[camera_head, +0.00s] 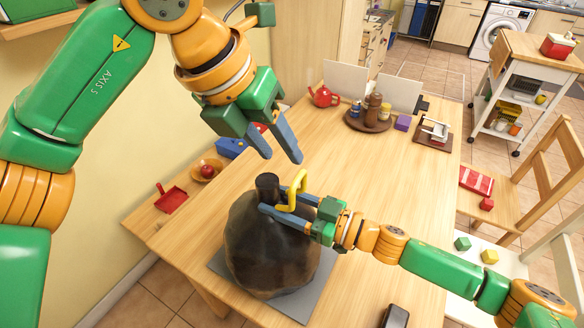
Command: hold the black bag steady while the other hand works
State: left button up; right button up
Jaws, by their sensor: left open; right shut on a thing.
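The black bag (265,255) stands upright on a grey mat (310,289) near the front of the wooden table. It is dark and rounded, with a narrow dark neck (267,186) on top. My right gripper (280,209) is shut at the base of the neck, its blue fingers reaching in from the right. A yellow curved piece (299,187) rises beside the neck, near the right fingers; I cannot tell what it is fixed to. My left gripper (282,156) is open and empty above and behind the neck, fingers pointing down.
A red teapot (324,96) and a round tray (367,124) with bottles stand at the back. A bowl with a red fruit (207,171) and a red dustpan (171,198) lie at the left. A dark object (395,316) lies at the front right. The table's middle is clear.

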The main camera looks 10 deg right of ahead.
aim_at(297, 177)
pick_arm(q)
jog(key=x, duration=0.6)
jog(key=shift+w+d+f, duration=0.1)
jog(key=shift+d+f, duration=0.1)
jog(key=shift+f, duration=0.1)
grip_shut()
dwell(1.0)
